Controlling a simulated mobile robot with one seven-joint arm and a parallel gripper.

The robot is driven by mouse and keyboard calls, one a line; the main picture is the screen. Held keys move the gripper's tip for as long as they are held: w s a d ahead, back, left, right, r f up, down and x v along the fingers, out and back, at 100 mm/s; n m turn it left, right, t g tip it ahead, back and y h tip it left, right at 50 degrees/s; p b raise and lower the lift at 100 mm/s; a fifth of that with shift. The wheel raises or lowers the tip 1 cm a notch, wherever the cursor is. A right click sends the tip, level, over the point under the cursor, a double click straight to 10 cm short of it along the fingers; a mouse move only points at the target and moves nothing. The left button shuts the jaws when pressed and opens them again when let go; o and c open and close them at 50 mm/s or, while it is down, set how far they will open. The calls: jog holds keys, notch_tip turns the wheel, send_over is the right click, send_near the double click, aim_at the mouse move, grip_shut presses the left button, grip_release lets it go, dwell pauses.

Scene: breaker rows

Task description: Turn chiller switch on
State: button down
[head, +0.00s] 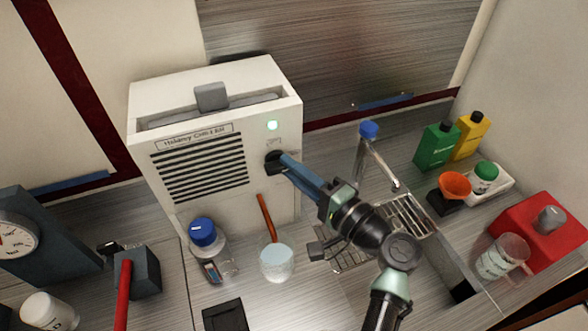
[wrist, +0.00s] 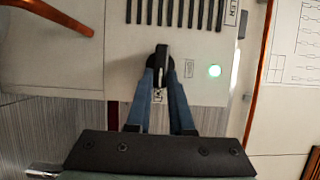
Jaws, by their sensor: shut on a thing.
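The chiller is a white box (head: 218,185) with a dark slatted vent on its front, at the back of the counter. The gripper partly hides the knob in the head view.
A beaker (head: 277,262) and a blue-capped bottle (head: 203,233) stand in front of the chiller. To the right are a sink with a tap (head: 375,160), green (head: 437,146) and yellow (head: 470,135) bottles, and a red device (head: 540,230). A dark scale (head: 45,240) stands left.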

jog(key=shift+a+r, duration=0.2)
jog(key=c, duration=0.8)
grip_release()
jog(key=shift+c, duration=0.2)
jog(key=shift+o, duration=0.2)
jog(key=shift+f, duration=0.1)
jog(key=shift+f, duration=0.1)
jog(key=shift+w+f, duration=0.1)
jog(key=shift+w, duration=0.05)
jog(key=shift+d, duration=0.1)
jog(key=b+v, duration=0.3)
jog(key=v, duration=1)
